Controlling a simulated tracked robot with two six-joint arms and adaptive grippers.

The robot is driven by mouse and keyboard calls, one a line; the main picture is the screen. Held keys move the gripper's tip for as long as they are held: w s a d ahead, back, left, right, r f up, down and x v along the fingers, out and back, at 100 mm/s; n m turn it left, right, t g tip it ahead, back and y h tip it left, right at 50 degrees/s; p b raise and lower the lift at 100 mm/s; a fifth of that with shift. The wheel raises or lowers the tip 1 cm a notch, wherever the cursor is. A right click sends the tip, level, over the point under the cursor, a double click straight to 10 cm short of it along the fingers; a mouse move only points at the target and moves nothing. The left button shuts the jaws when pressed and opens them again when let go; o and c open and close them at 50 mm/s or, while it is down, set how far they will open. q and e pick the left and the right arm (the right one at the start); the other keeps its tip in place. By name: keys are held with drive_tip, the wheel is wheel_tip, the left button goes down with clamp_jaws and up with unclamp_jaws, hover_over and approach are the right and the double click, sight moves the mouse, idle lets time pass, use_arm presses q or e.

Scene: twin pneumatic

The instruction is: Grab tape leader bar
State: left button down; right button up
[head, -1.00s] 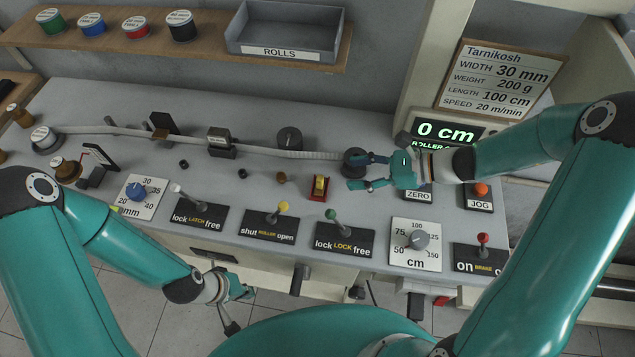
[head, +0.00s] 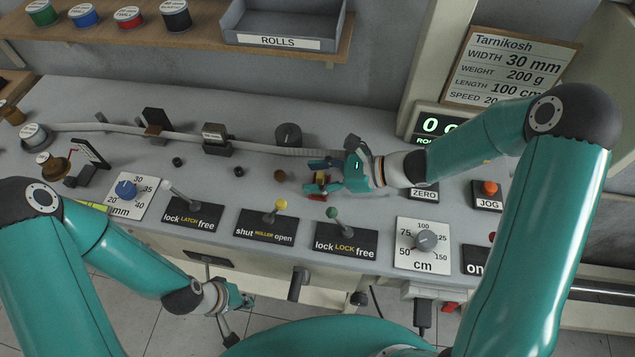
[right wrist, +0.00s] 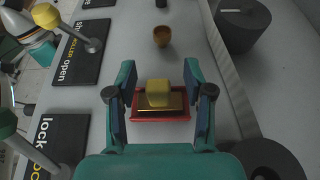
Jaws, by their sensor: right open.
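The pale tape (head: 105,128) runs along the bench through dark guides, and its right end is hidden behind my right gripper. I cannot single out a leader bar for certain. My right gripper (head: 318,176) is open over a yellow block on a red base. In the right wrist view the yellow block (right wrist: 158,90) stands on the red base (right wrist: 178,119) between the open fingers (right wrist: 159,80), with gaps on both sides. The tape (right wrist: 236,85) passes right of the fingers. My left gripper (head: 240,300) hangs low in front of the bench; its jaws are unclear.
A brown knob (right wrist: 161,36) stands beyond the yellow block. Levers, including the green-topped lever (head: 331,212) and yellow-topped lever (head: 281,205), line the front. A black knob (head: 288,134) stands behind the tape. A grey tray (head: 283,22) is on the shelf.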

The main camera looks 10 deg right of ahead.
clamp_jaws()
drive_tip(key=shift+r, duration=0.1)
idle(0.3)
